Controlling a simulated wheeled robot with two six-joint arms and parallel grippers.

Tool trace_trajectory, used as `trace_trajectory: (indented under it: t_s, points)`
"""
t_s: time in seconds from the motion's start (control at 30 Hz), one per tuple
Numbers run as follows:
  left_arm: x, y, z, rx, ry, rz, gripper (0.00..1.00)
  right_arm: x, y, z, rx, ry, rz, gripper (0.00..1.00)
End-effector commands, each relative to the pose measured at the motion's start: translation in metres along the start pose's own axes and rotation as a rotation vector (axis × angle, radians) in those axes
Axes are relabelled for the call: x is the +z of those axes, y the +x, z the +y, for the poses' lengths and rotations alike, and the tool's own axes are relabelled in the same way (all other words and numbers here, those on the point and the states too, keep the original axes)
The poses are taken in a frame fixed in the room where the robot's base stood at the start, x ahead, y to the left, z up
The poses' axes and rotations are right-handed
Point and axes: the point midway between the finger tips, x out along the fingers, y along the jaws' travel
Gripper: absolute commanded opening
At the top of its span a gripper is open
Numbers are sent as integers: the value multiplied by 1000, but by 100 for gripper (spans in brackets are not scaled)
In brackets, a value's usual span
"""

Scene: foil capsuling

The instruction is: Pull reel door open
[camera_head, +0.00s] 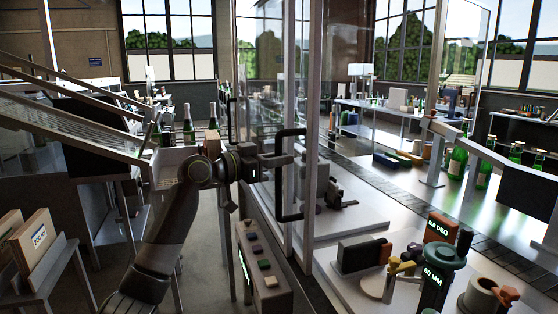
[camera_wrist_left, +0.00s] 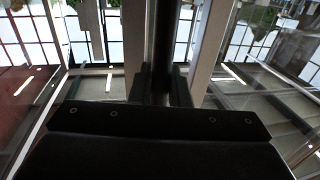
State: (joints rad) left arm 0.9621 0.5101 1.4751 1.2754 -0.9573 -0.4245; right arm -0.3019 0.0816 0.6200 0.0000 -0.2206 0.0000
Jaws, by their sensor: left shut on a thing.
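The reel door is a tall clear glass panel with a pale metal edge post (camera_head: 312,110) in the head view. A black D-shaped handle (camera_head: 279,204) is on it. My left gripper (camera_head: 285,160) comes in from the left and is shut on the upright bar of this handle, about mid-height. In the left wrist view the handle (camera_wrist_left: 163,40) is a dark upright bar running down between the two fingers of my left gripper (camera_wrist_left: 160,85). The fingers hide part of the bar. I cannot tell how far the door stands open. My right gripper is not in view.
A button box (camera_head: 262,265) stands just below my left arm. Behind the glass is a machine bed with a dark block (camera_head: 362,253) and green-lettered knobs (camera_head: 440,262). Green bottles (camera_head: 457,163) stand at right. Boxes (camera_head: 32,240) sit at far left.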

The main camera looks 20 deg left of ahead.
Motion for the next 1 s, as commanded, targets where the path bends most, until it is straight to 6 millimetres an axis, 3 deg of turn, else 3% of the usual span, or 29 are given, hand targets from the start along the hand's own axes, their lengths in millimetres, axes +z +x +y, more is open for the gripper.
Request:
trace_trajectory:
  t_s: [0.03, 0.17, 0.57, 1.0]
  points:
    - [1, 0, 0, 0, 0, -4, 19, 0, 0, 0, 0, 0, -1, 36]
    - [1, 0, 0, 0, 0, -3, 35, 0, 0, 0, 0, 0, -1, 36]
    - [2, -8, -1, -2, 2, -2, 35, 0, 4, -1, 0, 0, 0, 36]
    - [4, -86, -1, -3, 3, -5, 35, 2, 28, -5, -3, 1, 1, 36]
